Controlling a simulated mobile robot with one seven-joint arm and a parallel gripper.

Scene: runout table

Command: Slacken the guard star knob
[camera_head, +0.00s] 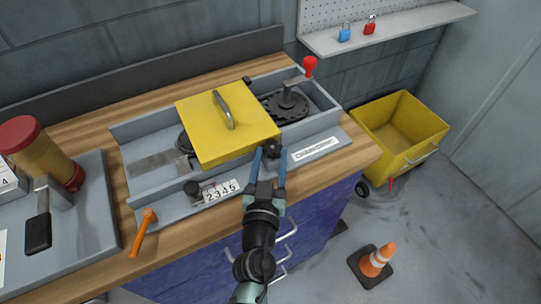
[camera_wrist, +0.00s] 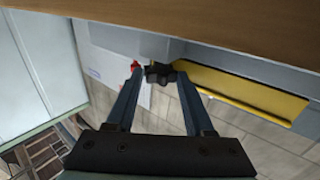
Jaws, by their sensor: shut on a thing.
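The guard star knob (camera_head: 271,149) is small and black, on the front side of the grey machine tray below the right front corner of the yellow guard cover (camera_head: 205,127). My gripper (camera_head: 270,154) reaches it from the front, one finger on each side, and is shut on it. In the wrist view the dark lobed knob (camera_wrist: 160,73) sits between the two fingertips (camera_wrist: 158,71). The yellow guard edge (camera_wrist: 245,92) lies beside it. The guard, with a grey handle on top, lies across the tray.
An orange hammer-like tool (camera_head: 143,235) lies at the front left. A yellow bin (camera_head: 400,133) and a traffic cone (camera_head: 377,262) stand on the floor.

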